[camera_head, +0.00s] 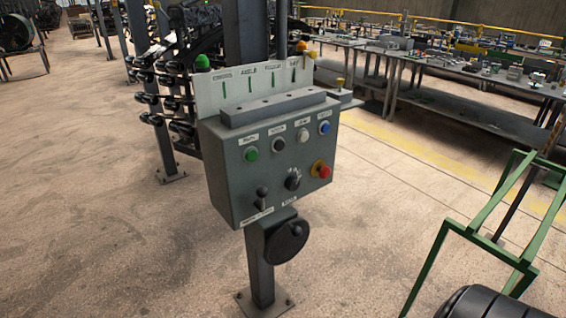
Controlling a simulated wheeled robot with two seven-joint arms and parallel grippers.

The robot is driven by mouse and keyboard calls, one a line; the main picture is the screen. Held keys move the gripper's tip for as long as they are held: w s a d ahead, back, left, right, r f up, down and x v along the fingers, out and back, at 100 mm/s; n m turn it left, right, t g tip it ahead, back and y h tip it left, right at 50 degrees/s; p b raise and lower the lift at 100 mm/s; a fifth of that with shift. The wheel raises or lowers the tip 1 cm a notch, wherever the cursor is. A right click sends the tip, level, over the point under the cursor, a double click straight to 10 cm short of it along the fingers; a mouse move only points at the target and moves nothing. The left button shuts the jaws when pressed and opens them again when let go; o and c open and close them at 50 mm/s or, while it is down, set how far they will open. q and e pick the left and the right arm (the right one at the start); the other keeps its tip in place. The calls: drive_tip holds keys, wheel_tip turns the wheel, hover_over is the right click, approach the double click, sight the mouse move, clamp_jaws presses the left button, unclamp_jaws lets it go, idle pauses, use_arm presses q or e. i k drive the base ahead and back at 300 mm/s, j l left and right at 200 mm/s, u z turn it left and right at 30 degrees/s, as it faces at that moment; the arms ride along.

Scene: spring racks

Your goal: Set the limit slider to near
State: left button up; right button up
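A grey control box (265,155) stands on a post in the middle of the view. Its sloped face carries a green button (251,154), a black one (278,144), a white one (303,135) and a blue one (324,127). Below them are a lever (262,198), a black knob (293,180) and a red stop button (322,170). A grey bar (272,107) with small dark holes lies along the top. Behind it an upright plate (210,93) has labels and green vertical marks. I cannot tell which part is the limit slider; the labels are too small. Neither gripper shows.
A round black wheel (286,242) sits on the post (261,282) below the box. A green frame (440,245) and a black rounded object (486,304) are at the lower right. Cluttered workbenches (455,70) stand at the back right. The floor at left is clear.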

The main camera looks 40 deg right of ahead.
sight(312, 54)
drive_tip(key=z, duration=1.35)
